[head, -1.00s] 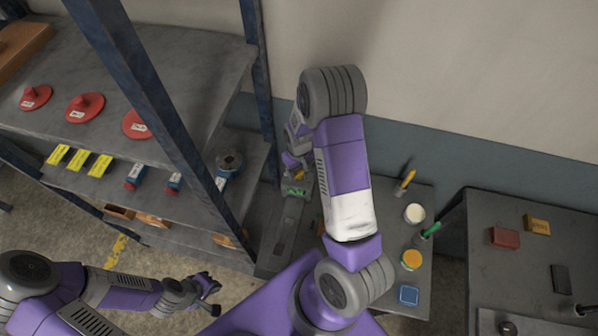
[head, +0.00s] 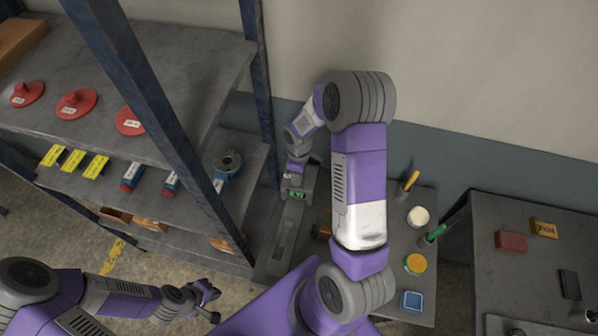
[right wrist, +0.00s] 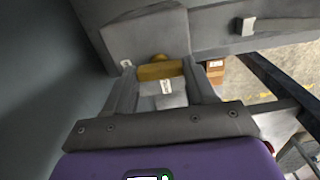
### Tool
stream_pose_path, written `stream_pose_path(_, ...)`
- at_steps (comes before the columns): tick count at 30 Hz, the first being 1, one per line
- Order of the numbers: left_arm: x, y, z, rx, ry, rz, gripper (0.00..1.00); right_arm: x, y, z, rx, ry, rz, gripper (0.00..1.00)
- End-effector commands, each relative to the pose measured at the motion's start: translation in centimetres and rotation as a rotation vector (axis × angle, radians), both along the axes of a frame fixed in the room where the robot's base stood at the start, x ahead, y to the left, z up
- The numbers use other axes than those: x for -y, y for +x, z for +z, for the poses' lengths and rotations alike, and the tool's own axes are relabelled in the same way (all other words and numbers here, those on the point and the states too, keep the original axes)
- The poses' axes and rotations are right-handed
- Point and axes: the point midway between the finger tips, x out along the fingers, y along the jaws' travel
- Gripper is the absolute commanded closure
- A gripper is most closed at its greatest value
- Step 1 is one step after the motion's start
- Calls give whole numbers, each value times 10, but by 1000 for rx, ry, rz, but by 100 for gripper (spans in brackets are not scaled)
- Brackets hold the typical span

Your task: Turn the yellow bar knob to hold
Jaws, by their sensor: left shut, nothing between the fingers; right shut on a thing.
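The yellow bar knob (right wrist: 160,70) shows in the right wrist view on a grey housing, lying across between my two fingers. My right gripper (right wrist: 163,78) is shut on it, with a finger at each end of the bar. In the head view the knob is not clear beside my right wrist (head: 298,165). My left gripper (head: 208,292) is shut and empty at lower left.
A green-lit display (head: 296,194) shows near my right wrist. A shelf rack (head: 170,60) with red discs, yellow tags and blue parts stands at left. A table with a white-topped jar (head: 418,217) and a blue block (head: 411,301) is at right, with another grey table (head: 530,275) beyond.

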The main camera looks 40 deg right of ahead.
Motion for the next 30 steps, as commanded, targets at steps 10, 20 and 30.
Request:
stream_pose_path(10, 0, 0, -1, 0, 0, 0, 100, 1, 1, 1, 3, -2, 53, 75)
stream_pose_path(20, 0, 0, -1, 0, 0, 0, 100, 1, 1, 1, 3, -3, 56, 75)
stream_pose_path(30, 0, 0, -1, 0, 0, 0, 100, 1, 0, 0, 1, -1, 54, 19)
